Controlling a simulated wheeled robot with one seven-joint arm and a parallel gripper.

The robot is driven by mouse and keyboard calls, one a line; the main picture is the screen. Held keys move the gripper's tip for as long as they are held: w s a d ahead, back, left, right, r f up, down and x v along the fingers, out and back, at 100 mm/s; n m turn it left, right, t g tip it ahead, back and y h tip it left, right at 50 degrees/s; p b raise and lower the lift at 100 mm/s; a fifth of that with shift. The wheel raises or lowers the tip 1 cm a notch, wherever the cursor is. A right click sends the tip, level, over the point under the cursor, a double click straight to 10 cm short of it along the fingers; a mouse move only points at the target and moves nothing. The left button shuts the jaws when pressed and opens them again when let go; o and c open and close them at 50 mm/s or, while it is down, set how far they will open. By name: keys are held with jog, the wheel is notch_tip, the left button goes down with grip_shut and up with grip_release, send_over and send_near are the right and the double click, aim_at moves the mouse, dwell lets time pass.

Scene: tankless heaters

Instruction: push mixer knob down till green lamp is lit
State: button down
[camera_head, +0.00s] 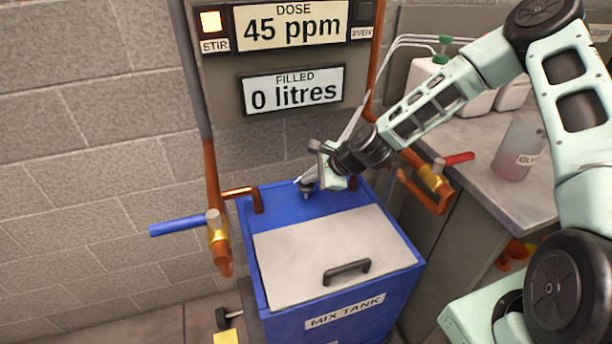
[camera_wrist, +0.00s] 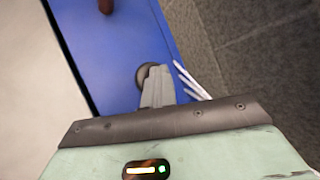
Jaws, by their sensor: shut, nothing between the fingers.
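The mixer knob (camera_head: 307,193) is a small dark round knob on the blue rear top of the mix tank (camera_head: 282,205). It also shows in the wrist view (camera_wrist: 144,73), partly covered by my fingers. My gripper (camera_head: 308,183) is shut and empty, pointing down with its fingertips at the knob; it shows in the wrist view (camera_wrist: 160,70). I cannot tell for sure whether they touch. On the panel, the STIR lamp (camera_head: 211,22) glows yellow-orange. A lamp at the panel's right (camera_head: 362,8) is dark, and I see no green panel lamp lit.
The tank's pale lid (camera_head: 335,245) has a black handle (camera_head: 347,271). A blue-handled valve (camera_head: 180,225) stands left and a red-handled valve (camera_head: 458,159) right. Signs read 45 ppm (camera_head: 291,27) and 0 litres (camera_head: 294,94). A pinkish bottle (camera_head: 518,150) stands on the bench.

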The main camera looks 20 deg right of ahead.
aim_at(310, 186)
jog(key=shift+f+b, duration=0.45)
jog(key=shift+f, duration=0.4)
dwell(0.4)
jog(key=shift+r, duration=0.15)
jog(key=shift+r+p, duration=2.55)
jog(key=shift+r, duration=0.35)
notch_tip(310, 186, up, 5)
jog(key=p, duration=0.4)
